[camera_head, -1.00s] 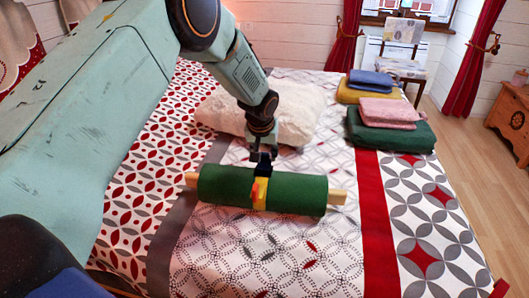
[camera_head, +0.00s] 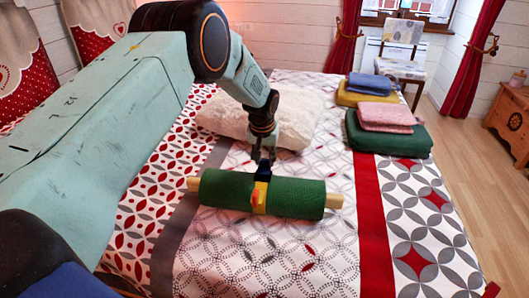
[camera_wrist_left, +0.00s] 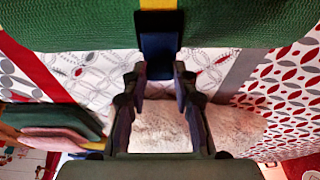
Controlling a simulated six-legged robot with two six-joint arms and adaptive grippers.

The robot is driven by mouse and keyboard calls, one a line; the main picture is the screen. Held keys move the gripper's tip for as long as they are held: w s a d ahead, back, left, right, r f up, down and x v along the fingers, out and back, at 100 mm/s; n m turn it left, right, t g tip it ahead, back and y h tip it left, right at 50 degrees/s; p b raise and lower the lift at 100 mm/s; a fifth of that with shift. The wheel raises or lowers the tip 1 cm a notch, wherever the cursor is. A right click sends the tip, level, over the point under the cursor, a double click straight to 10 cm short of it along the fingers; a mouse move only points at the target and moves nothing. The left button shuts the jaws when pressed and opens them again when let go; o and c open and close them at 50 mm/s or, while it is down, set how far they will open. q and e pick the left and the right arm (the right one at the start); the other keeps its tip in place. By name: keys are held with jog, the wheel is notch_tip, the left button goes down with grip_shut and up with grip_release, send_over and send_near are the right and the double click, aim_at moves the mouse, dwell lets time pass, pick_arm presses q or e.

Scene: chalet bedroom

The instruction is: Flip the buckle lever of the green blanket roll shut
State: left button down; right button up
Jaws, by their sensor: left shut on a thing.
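The green blanket roll (camera_head: 295,198) lies crosswise on the bed, with pale wooden rod ends showing at both sides. A yellow strap (camera_head: 259,201) circles its middle, with a small orange piece on it. A dark blue lever (camera_head: 264,173) rises from the strap on the far side of the roll, not lying flat against it. My left gripper (camera_head: 261,156) is behind and above the roll, shut on the lever. In the left wrist view the lever (camera_wrist_left: 158,48) lies between the fingertips, below the green roll (camera_wrist_left: 70,22). My right gripper is out of view.
A cream pillow (camera_head: 295,125) lies behind the roll, close to the gripper. Folded textiles, including a green one (camera_head: 388,139) and a pink one (camera_head: 386,116), are stacked at the back right. The patterned cover in front of the roll is clear.

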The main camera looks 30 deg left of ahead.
aim_at(263, 173)
pick_arm(q)
jog(key=shift+f, duration=0.15)
dwell(0.3)
jog(key=c, duration=1)
grip_release()
jog(key=shift+w, duration=0.1)
jog(key=shift+c, duration=0.2)
jog(key=v, duration=1.2)
